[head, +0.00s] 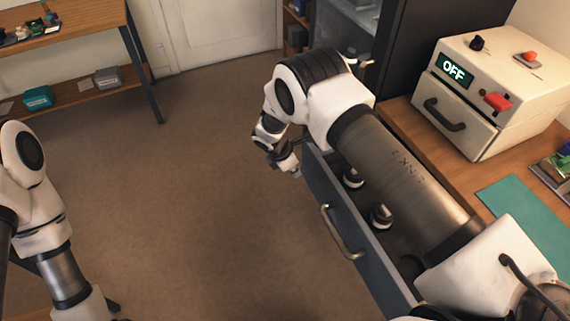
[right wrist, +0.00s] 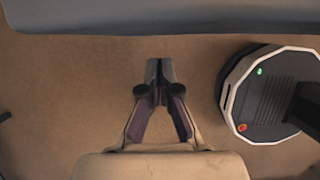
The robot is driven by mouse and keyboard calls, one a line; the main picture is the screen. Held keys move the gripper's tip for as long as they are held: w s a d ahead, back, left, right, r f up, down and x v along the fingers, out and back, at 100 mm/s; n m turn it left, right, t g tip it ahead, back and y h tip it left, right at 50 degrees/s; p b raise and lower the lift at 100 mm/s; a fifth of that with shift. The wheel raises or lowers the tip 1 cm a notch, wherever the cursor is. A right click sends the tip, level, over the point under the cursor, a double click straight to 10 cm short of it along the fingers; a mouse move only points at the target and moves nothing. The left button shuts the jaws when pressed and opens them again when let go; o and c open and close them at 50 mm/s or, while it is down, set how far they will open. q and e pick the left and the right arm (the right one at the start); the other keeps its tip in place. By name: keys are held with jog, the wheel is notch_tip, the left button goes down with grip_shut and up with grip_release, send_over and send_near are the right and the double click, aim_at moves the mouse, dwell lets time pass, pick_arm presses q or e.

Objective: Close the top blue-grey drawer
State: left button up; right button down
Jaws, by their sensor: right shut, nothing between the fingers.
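The top blue-grey drawer (head: 316,186) stands pulled out from under the wooden worktop, with a curved metal handle (head: 340,233) on its front. Two small dark and white items (head: 381,217) are inside it. My right arm passes over the drawer and hides part of its inside. My right gripper (head: 294,170) is at the far end of the drawer front. In the right wrist view the right gripper (right wrist: 158,82) is shut and empty, with a blue-grey panel (right wrist: 160,18) along the top edge, apart from the fingertips. My left arm shows at the left, but its gripper does not.
A cream box with an OFF display (head: 455,72) and a teal mat (head: 525,215) are on the worktop (head: 425,135). A dark cabinet stands behind. A wooden shelf unit (head: 80,102) is at the far left. The brown floor before the drawer is clear.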

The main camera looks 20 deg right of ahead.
pick_arm(q)
jog(key=shift+r, duration=0.4)
pick_arm(e)
jog(key=shift+d, duration=1.05)
pick_arm(q)
jog(key=shift+s, duration=0.1)
pick_arm(e)
jog(key=d+b, duration=0.1)
jog(key=d, duration=0.4)
jog(key=d+b, duration=0.1)
jog(key=d, duration=0.5)
jog(key=w+d+b, duration=0.1)
jog(key=d, duration=0.5)
jog(key=shift+w+b, duration=0.1)
jog(key=shift+b, duration=0.2)
pick_arm(q)
jog(key=shift+f, duration=1.95)
pick_arm(e)
jog(key=shift+w+d, duration=0.1)
jog(key=shift+d, duration=0.7)
jog(key=shift+a+r, duration=0.1)
